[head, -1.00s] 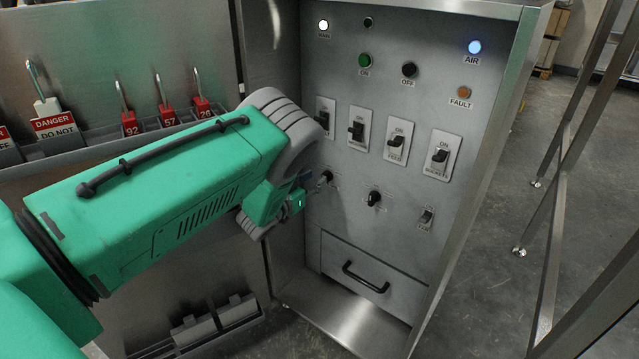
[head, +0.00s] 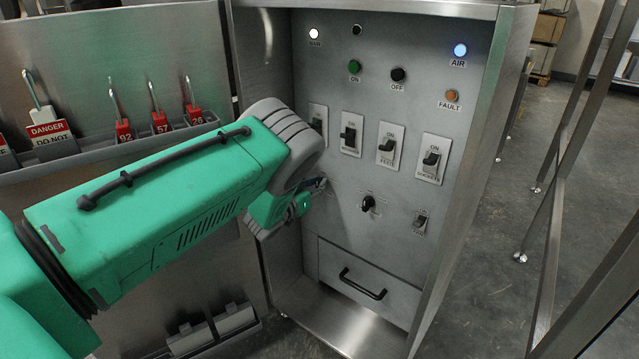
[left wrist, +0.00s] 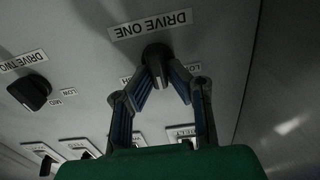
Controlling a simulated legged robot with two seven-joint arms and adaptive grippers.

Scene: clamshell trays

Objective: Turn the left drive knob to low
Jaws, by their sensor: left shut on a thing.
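The left drive knob (left wrist: 156,52) is black and sits under an upside-down "DRIVE ONE" label in the left wrist view. My left gripper (left wrist: 163,72) is shut on it, with a blue-padded finger on each side. Partly covered lettering shows on both sides of the knob; the setting it points to is not clear. In the head view my left gripper (head: 312,187) reaches the left side of the panel and hides most of this knob. The right drive knob, black, shows in the head view (head: 368,204) and in the left wrist view (left wrist: 30,92), labelled "DRIVE TWO".
Above the knobs is a row of toggle switches, including the feed switch (head: 389,149). A small switch (head: 420,222) is right of the knobs, and a drawer handle (head: 362,284) is below.

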